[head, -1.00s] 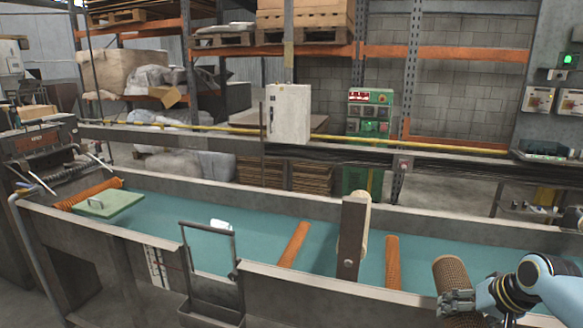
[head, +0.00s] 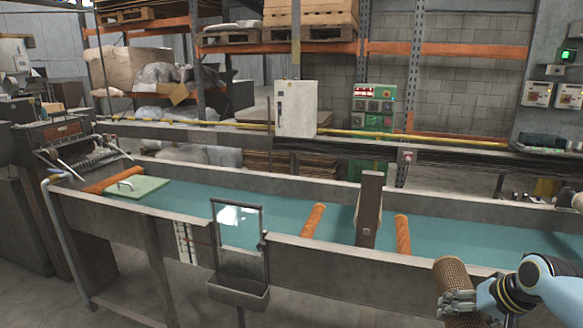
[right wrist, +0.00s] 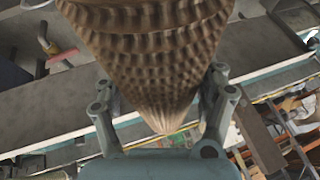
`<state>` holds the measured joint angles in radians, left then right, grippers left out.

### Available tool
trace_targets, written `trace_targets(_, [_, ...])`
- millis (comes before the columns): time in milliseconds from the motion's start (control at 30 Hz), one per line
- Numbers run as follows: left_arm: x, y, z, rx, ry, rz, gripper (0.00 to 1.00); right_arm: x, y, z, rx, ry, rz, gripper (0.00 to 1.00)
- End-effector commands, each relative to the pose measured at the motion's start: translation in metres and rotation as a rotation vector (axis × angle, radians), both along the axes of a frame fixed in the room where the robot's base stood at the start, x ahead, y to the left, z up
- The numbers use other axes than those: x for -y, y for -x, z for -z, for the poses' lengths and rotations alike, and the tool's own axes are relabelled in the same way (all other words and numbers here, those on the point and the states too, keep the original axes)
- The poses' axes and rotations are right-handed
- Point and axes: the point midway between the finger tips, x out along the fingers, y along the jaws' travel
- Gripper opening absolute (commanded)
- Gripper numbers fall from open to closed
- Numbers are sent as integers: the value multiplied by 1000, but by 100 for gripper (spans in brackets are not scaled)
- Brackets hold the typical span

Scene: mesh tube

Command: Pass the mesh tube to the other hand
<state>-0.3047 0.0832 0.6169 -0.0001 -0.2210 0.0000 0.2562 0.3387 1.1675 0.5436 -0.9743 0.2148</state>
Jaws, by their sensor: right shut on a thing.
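The mesh tube (head: 453,281) is a brown, ribbed, textured cylinder at the lower right of the head view. My right gripper (head: 460,303) is shut on it and holds it upright with a slight tilt, in front of the conveyor's near wall. In the right wrist view the mesh tube (right wrist: 150,50) fills the upper middle, between the two fingers of my right gripper (right wrist: 165,110). The tube's lower end is partly hidden by the fingers in the head view. My left gripper is not in view.
A long trough with a teal belt (head: 270,214) runs across, with orange rollers (head: 313,220) and a dark upright post (head: 369,210). A green board (head: 137,187) lies at its left end. A metal tray holder (head: 238,292) hangs on the near wall. Shelving stands behind.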

Motion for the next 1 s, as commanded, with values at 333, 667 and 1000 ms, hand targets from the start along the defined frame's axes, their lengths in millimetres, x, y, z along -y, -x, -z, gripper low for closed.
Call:
trace_targets(333, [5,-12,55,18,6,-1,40,0,0,55,1,0,0,24])
trace_targets(667, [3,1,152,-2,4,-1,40,0,2,155,-5,-1,0,24])
trace_targets(1000, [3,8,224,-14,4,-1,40,0,6,233,-18,0,0,24])
